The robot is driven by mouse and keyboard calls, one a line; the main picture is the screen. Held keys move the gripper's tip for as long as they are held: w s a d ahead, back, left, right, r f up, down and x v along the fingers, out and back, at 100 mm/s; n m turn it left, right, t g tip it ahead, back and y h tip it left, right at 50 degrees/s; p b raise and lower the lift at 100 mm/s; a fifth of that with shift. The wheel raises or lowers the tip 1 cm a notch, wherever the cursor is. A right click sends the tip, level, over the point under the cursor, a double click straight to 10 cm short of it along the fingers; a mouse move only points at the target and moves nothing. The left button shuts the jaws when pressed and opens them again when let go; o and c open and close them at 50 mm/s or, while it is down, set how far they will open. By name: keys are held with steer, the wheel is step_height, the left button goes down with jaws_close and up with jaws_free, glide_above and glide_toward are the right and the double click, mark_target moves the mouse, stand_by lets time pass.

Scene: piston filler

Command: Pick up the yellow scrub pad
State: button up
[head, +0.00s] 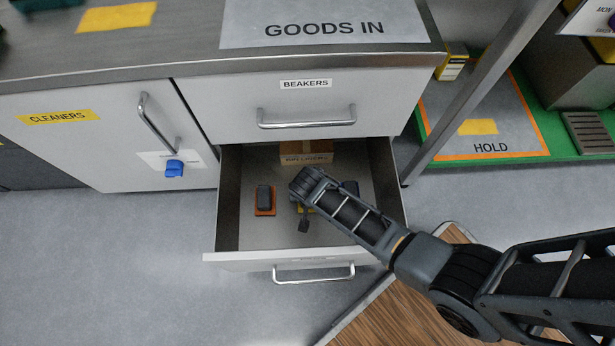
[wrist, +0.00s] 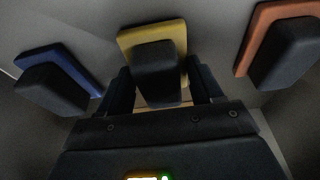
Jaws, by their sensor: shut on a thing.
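The yellow scrub pad (wrist: 150,33) is in the middle of the wrist view, a yellow slab with a dark block grip. My gripper (wrist: 162,76) is shut on the dark grip, with one finger on each side of it. In the head view my gripper (head: 303,212) reaches down into the open drawer, and only a sliver of yellow shows beside it. The wrist hides most of the pad there, and I cannot tell whether the pad touches the drawer floor.
An orange pad (head: 265,212) lies left of my gripper in the open drawer (head: 240,240); a blue pad (wrist: 60,62) lies on the other side. A cardboard box (head: 306,150) sits at the drawer's back. The closed BEAKERS drawer (head: 300,103) is above.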

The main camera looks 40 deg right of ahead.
steer(key=shift+r+p, duration=0.3)
steer(key=shift+r, duration=0.3)
step_height(320, 180, up, 3)
steer(key=shift+f+p, duration=0.1)
steer(key=shift+p, duration=0.85)
steer(key=s+d+r+p, duration=0.1)
steer(key=s+d+r, duration=0.1)
steer(key=s+d+r+p, duration=0.2)
steer(key=s+d, duration=0.1)
steer(key=s+d+r+p, duration=0.2)
steer(key=s+d, duration=0.1)
steer(key=shift+s+d+r, duration=0.1)
steer(key=shift+d+r, duration=0.1)
steer(key=shift+r, duration=0.1)
